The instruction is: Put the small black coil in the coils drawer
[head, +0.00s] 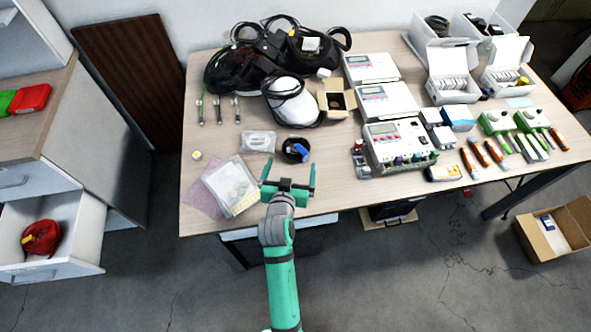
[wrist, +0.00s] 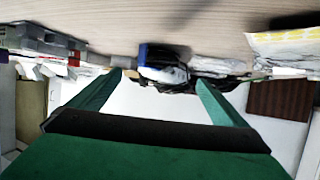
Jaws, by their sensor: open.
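The small black coil (head: 296,157) lies on the table near its front edge, with a blue piece on it. In the wrist view the coil (wrist: 148,50) shows dark and blue, beyond and between my fingertips. My gripper (head: 289,173) is open and empty at the table's front edge, just short of the coil; its two green fingers also show in the wrist view (wrist: 160,80). An open drawer (head: 82,222) in the cabinet at the left holds a red coil (head: 42,238) with a yellow part; it appears to be the coils drawer.
A clear bag (head: 258,141) and a flat clear packet (head: 232,186) lie left of the coil. A white-and-black bundle (head: 295,103) lies behind it, and a grey instrument (head: 400,143) stands to its right. Floor is clear between the table and the drawer.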

